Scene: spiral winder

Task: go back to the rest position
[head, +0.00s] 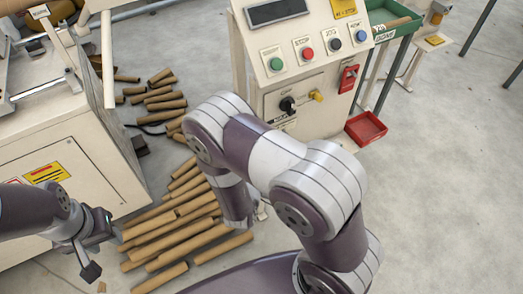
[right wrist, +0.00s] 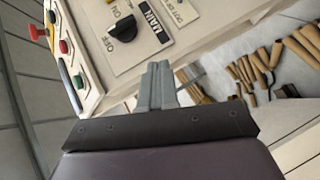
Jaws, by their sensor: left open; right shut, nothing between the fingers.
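My left gripper (head: 104,254) is at the lower left of the head view, open and empty, its dark fingers spread apart. It is beside the white machine cabinet and left of the tubes on the floor. My right arm (head: 270,160) is bent across the middle of the head view, with its hand low in front of the control panel (head: 297,70). The right fingers are mostly hidden there. In the right wrist view my right gripper (right wrist: 158,85) is shut with nothing between its grey fingers. The panel's black knob (right wrist: 122,28) shows beyond them, apart from the fingertips.
Many brown cardboard tubes (head: 185,237) lie on the floor between the white cabinet (head: 70,155) and my right arm. A red bin (head: 366,128) and a green tray (head: 392,20) are right of the panel.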

